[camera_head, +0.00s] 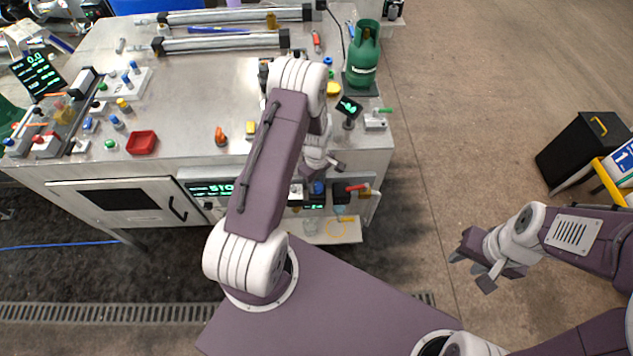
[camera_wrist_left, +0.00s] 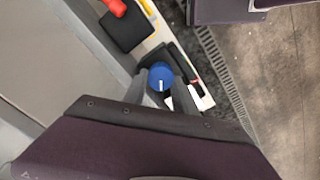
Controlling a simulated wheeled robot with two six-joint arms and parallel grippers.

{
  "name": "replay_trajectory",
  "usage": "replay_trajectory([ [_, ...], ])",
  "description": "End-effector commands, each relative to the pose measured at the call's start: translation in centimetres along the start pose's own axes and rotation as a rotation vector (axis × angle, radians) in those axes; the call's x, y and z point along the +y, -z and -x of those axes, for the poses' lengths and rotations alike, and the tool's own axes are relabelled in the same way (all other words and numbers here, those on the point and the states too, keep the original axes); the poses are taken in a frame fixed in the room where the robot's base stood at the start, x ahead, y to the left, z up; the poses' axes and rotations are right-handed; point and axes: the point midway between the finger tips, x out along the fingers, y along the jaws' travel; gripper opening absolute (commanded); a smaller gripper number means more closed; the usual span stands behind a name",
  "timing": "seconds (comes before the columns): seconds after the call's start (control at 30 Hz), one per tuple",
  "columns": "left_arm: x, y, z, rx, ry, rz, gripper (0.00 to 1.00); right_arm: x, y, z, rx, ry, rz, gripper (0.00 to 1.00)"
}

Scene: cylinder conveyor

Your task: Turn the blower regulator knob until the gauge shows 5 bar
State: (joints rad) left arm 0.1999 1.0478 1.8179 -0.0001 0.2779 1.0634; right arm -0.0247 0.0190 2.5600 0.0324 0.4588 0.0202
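The blue regulator knob (camera_head: 318,188) is on the front of the workbench, below my left gripper (camera_head: 321,169). In the left wrist view the round blue knob (camera_wrist_left: 160,74) has a white pointer mark. The left gripper's grey fingers (camera_wrist_left: 163,90) are spread on either side of the knob's near part; I cannot tell whether they touch it. A small dark display with green digits (camera_head: 314,207) is just below the knob; its reading is too small to tell. My right gripper (camera_head: 474,266) is open and empty, off to the right above the floor.
A red-handled valve (camera_head: 357,187) and a black block (camera_head: 341,192) are right of the knob. A green gas bottle (camera_head: 363,58) stands on the bench's right side. A red tray (camera_head: 142,143) sits at the left. A black bin (camera_head: 583,148) stands on the floor at right.

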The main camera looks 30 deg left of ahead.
Motion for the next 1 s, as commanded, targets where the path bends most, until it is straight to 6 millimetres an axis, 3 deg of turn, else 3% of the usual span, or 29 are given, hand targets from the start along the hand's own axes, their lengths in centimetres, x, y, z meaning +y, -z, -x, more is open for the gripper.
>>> replay_trajectory([
  [0.03, 0.1, 0.0, 0.0, 0.001, -0.002, 0.000, 0.14, 0.0, 0.0, 0.0, 0.000, 0.000, 0.000, 0.36],
  [0.1, 0.1, 0.0, 0.0, 0.001, -0.002, 0.000, 0.00, 0.0, 0.0, 0.0, 0.000, 0.000, 0.000, 0.36],
  [0.47, 0.1, 0.1, 0.0, 0.002, -0.003, -0.063, 0.00, 0.0, 0.0, -0.2, 0.000, 0.000, 0.000, 0.36],
  [1.0, 0.4, 0.1, 0.1, 0.004, -0.004, -0.522, 0.00, 0.0, -0.1, -1.2, 0.000, 0.000, 0.000, 0.36],
])
